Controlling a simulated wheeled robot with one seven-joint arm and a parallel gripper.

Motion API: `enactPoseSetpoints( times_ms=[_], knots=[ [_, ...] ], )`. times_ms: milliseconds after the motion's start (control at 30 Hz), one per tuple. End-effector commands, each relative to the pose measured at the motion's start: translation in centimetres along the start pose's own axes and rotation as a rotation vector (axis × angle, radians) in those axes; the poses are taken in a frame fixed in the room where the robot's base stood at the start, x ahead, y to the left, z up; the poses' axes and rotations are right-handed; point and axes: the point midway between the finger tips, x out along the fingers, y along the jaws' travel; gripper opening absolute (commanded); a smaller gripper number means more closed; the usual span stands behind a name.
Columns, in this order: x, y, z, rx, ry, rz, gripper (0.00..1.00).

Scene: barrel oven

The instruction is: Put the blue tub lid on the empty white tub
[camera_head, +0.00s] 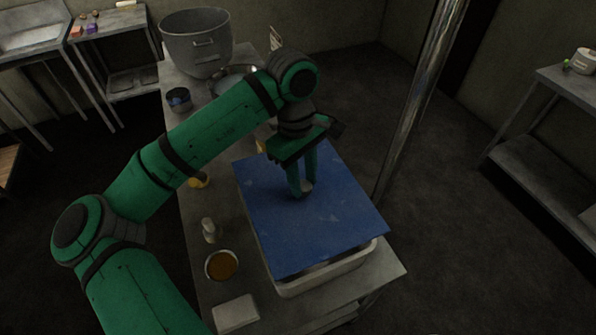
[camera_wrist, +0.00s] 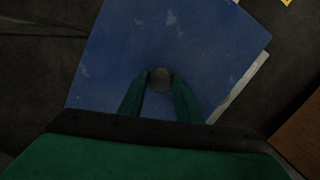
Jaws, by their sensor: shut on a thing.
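The blue tub lid (camera_head: 331,221) is a flat, scuffed rectangle over the white tub (camera_head: 322,279). My gripper (camera_head: 303,190) is shut on the round knob at the lid's middle. In the wrist view the fingers of my gripper (camera_wrist: 160,84) stand either side of the pale grey knob, and the lid (camera_wrist: 165,38) fills much of the picture. The tub's white rim shows below the lid's near edge and, in the wrist view, along the lid's right side. A dark gap shows between lid and rim at the near side. The lid hides the tub's inside.
The tub stands on a grey metal table (camera_head: 385,268). A large grey pot (camera_head: 196,45) and a small dark cup (camera_head: 179,99) stand at its back. A bowl of orange-brown stuff (camera_head: 221,265), a small pale bottle (camera_head: 209,230) and a white block (camera_head: 235,313) lie left. A metal pole (camera_head: 420,95) rises right.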

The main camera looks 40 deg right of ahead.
Motion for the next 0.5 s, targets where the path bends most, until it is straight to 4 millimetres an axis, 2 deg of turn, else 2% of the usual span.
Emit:
enactPoseSetpoints(
  times_ms=[500],
  knots=[
    [4.0, -0.1, -0.5, -0.002, -0.002, 0.000, 0.00]
  ],
)
